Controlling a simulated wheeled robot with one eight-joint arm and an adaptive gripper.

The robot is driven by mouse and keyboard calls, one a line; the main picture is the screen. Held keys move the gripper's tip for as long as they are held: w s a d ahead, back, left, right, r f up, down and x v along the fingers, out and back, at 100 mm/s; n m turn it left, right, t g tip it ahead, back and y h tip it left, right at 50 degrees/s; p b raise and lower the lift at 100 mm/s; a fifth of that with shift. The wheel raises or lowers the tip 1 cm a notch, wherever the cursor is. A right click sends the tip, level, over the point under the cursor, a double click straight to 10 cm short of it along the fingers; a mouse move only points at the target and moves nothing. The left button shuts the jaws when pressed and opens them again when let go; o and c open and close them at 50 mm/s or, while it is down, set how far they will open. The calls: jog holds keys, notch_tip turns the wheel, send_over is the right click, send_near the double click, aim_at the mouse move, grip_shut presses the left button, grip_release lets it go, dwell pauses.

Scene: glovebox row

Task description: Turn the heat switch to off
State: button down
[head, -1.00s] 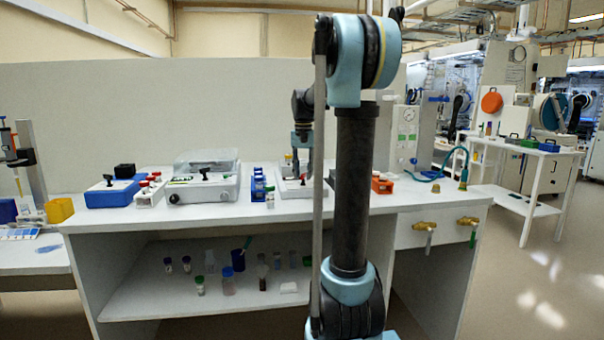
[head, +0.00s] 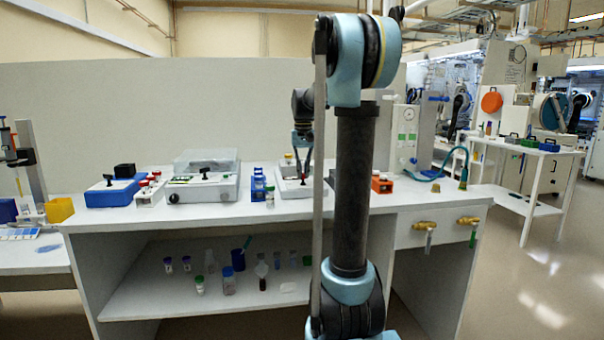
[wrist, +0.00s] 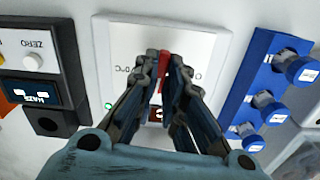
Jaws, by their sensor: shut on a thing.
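A white panel device (wrist: 122,45) with printed "°C" and "O" marks fills the middle of the wrist view. A small red lever (wrist: 164,62), which I take to be the heat switch, stands between the fingertips of my gripper (wrist: 162,75). My gripper is shut on it, with dark fingers on both sides hiding much of it. A green light shows on the panel left of the fingers. In the head view my gripper (head: 303,163) points down at the same white device (head: 286,190) on the bench, partly behind my arm column.
A blue rack (wrist: 245,95) with capped vials stands close on the right in the wrist view. A black and white instrument with a ZERO button (wrist: 32,62) is close on the left. The lidded white device (head: 203,185) stands farther left on the bench.

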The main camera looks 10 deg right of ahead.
aim_at(303, 173)
jog(key=n, duration=0.5)
jog(key=shift+n, duration=0.3)
dwell(0.4)
jog(key=c, duration=1.7)
grip_release()
notch_tip(303, 173, up, 12)
jog(key=shift+w, duration=0.1)
